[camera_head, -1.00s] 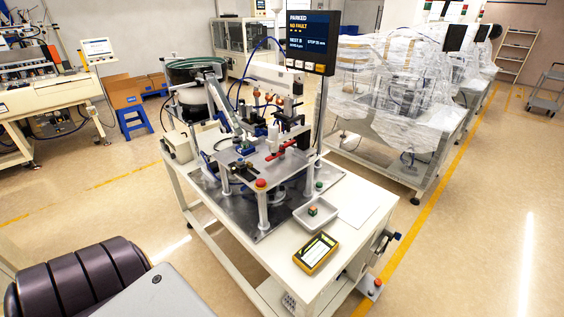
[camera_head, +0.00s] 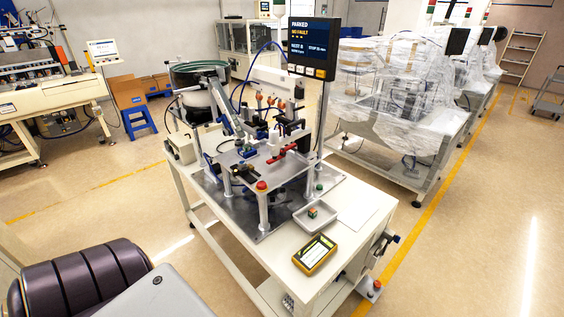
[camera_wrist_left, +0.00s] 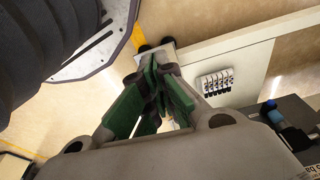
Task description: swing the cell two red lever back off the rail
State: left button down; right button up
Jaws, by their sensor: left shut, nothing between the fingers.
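The red lever (camera_head: 281,154) is a small red bar on the top plate (camera_head: 255,172) of the bowl feeder cell, in the middle of the head view. It lies roughly level beside a black upright; whether it touches a rail is too small to tell. My left gripper (camera_wrist_left: 157,75) shows only in the left wrist view, with its green-padded fingers closed together and nothing between them. The red lever does not show in that view. My right gripper is in neither view.
A monitor (camera_head: 311,47) reading PARKED, NO FAULT stands behind the plate on a post. A red button (camera_head: 261,185), a grey tray (camera_head: 314,217) with a small block and a yellow handheld panel (camera_head: 315,255) are at the front. Wrapped machines (camera_head: 385,100) stand behind right.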

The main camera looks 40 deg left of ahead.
pick_arm(q)
jog(key=w+r+t+y+p, duration=0.15)
jog(key=w+r, duration=0.45)
jog(key=r, duration=1.5)
jog(key=w+r+p, duration=0.3)
jog(key=w+r, duration=0.3)
jog(key=r, duration=1.4)
jog(key=w+a+r+y, duration=0.3)
jog(key=w+a+y, duration=0.15)
jog(key=w, duration=0.45)
jog(key=w+a+r+y, duration=0.25)
jog(key=w+a, duration=0.25)
jog(key=w, duration=0.4)
jog(key=w+a+r+y, duration=0.2)
jog(key=w+r+y, duration=0.1)
jog(key=w+r, duration=0.2)
jog(key=w+a+r+g+y, duration=0.1)
jog(key=w+a+r+y, duration=0.2)
jog(key=w+r, duration=0.2)
notch_tip(320, 180, up, 2)
jog(key=shift+a+r, duration=0.15)
jog(key=shift+a, duration=0.1)
jog(key=shift+w, duration=0.1)
